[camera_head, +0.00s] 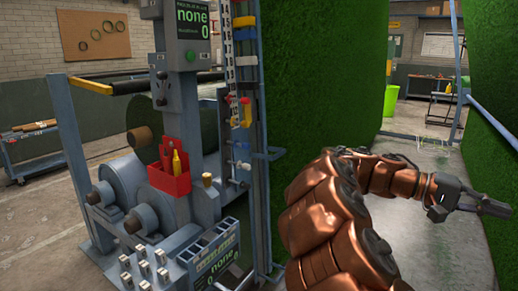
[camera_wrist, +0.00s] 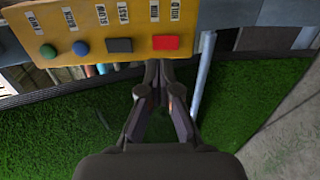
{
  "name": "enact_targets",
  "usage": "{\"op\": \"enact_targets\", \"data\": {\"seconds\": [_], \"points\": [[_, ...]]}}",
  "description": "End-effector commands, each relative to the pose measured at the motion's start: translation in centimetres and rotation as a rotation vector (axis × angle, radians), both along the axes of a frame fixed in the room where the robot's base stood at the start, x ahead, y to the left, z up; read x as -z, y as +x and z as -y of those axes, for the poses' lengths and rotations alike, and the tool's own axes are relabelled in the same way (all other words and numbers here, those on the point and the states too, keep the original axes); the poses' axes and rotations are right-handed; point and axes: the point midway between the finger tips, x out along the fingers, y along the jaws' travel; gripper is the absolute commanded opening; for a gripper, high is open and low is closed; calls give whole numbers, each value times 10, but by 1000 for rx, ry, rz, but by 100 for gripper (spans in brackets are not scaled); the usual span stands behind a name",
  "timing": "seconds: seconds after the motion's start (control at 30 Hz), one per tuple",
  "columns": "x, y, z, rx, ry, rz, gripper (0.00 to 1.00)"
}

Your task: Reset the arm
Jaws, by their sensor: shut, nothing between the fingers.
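My copper-coloured arm reaches from the bottom middle of the head view to the right. My gripper (camera_head: 508,211) is at the right edge there, in front of the green turf. In the wrist view my gripper (camera_wrist: 158,68) has its fingertips together with nothing between them. The tips are near the lower edge of a yellow button panel (camera_wrist: 205,45) in that view, just below its black and red buttons. I cannot tell whether they touch the panel.
The panel has a green button (camera_wrist: 48,51), a blue button (camera_wrist: 81,48), a black button (camera_wrist: 119,45) and a red button (camera_wrist: 166,42). A grey pole (camera_wrist: 203,80) stands beside the fingers. A grey machine (camera_head: 170,190) with a red tool holder (camera_head: 169,182) is at left. Turf walls (camera_head: 320,90) flank my arm.

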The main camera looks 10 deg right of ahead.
Motion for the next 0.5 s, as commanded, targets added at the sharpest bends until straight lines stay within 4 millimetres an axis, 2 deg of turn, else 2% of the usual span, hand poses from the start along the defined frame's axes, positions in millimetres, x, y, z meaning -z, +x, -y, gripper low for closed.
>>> {"op": "enact_targets", "data": {"seconds": [0.07, 0.17, 0.37, 0.5], "points": [[3, -15, -19, -10, 78, 72, 0], [20, -31, -41, -33, 190, 156, 0], [66, -48, -95, -113, 449, 312, 0], [102, -52, -143, -194, 646, 405, 0]]}}
